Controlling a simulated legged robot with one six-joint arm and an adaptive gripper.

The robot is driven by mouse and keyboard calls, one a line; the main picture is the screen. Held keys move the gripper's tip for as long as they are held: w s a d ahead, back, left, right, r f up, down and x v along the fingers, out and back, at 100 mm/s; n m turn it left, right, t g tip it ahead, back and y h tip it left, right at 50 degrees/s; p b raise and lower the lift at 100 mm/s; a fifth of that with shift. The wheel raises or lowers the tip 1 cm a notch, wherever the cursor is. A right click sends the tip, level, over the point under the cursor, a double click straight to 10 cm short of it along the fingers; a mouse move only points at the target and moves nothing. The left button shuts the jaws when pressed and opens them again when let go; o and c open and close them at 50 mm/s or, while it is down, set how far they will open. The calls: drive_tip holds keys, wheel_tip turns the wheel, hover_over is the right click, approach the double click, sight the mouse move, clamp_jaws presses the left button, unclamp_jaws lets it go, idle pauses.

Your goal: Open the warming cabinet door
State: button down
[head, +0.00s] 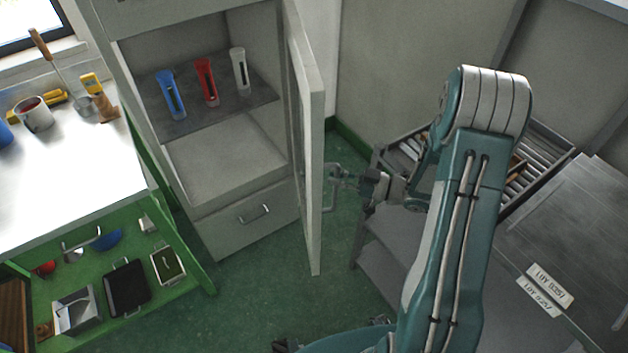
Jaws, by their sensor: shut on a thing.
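The warming cabinet (230,165) stands at the centre left, its upper compartment exposed. Its grey door (312,150) stands swung wide open, edge towards me, on the cabinet's right side. My gripper (335,184) reaches in from the right to the outer face of the door, about two thirds of the way down. Inside the cabinet, a blue tube (171,95), a red tube (207,82) and a white tube (240,71) stand on a dark shelf (190,120).
A drawer with a handle (254,214) is below the compartment. A green workbench (185,245) with a white top (70,180) holds tools at left. A rack with rollers (530,165) and a grey table (570,220) stand at right. Green floor (260,285) is clear before the cabinet.

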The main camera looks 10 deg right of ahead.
drive_tip(key=shift+w+d, duration=0.25)
drive_tip(key=shift+d, duration=0.7)
drive_tip(key=c, duration=0.6)
unclamp_jaws()
drive_tip(key=shift+c, duration=0.2)
drive_tip(key=v, duration=0.7)
drive_tip(key=shift+d, duration=0.2)
drive_tip(key=shift+f, duration=0.15)
